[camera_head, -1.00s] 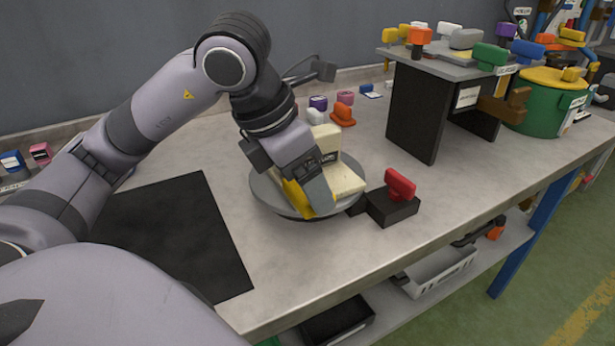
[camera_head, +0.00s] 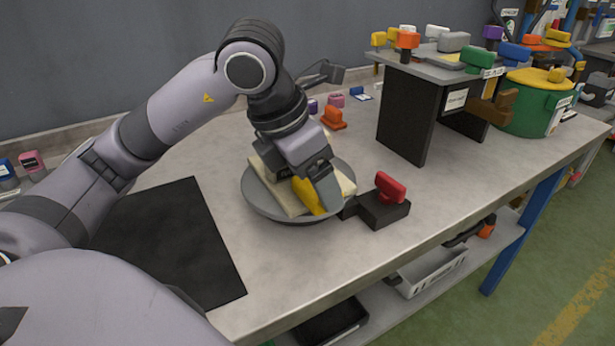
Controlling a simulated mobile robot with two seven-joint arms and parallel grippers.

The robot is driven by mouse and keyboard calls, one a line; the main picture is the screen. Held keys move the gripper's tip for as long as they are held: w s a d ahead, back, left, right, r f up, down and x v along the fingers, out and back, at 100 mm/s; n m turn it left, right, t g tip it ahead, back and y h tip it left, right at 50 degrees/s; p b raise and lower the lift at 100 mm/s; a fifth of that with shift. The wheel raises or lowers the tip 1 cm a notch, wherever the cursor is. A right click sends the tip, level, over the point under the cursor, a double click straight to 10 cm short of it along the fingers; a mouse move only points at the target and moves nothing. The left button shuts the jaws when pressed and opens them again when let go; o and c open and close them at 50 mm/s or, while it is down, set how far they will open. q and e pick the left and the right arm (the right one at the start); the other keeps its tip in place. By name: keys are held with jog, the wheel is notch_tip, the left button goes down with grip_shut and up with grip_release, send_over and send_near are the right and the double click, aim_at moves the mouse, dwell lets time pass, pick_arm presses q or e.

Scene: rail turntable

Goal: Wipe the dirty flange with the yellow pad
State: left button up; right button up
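A cream flanged part (camera_head: 268,176) sits on the round grey turntable (camera_head: 262,208). My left gripper (camera_head: 318,188) comes down over the part from above and hides its middle. It is shut on the yellow pad (camera_head: 305,196), which shows beside the grey finger. The pad is low over the part's front face; I cannot tell whether it touches. Any dirt on the flange is hidden or too small to see. My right gripper is not in view.
A black box with a red knob (camera_head: 390,187) stands right of the turntable. A black mat (camera_head: 165,240) lies at left. An orange knob (camera_head: 333,118) is behind. A dark stand (camera_head: 408,115) with coloured knobs and a green drum (camera_head: 535,110) stand at back right.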

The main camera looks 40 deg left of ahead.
pick_arm(q)
jog(key=shift+w+d, duration=0.25)
jog(key=shift+w, duration=0.25)
notch_tip(320, 180, up, 8)
jog(key=p, duration=0.6)
jog(key=shift+f, duration=0.25)
jog(key=shift+f, duration=0.1)
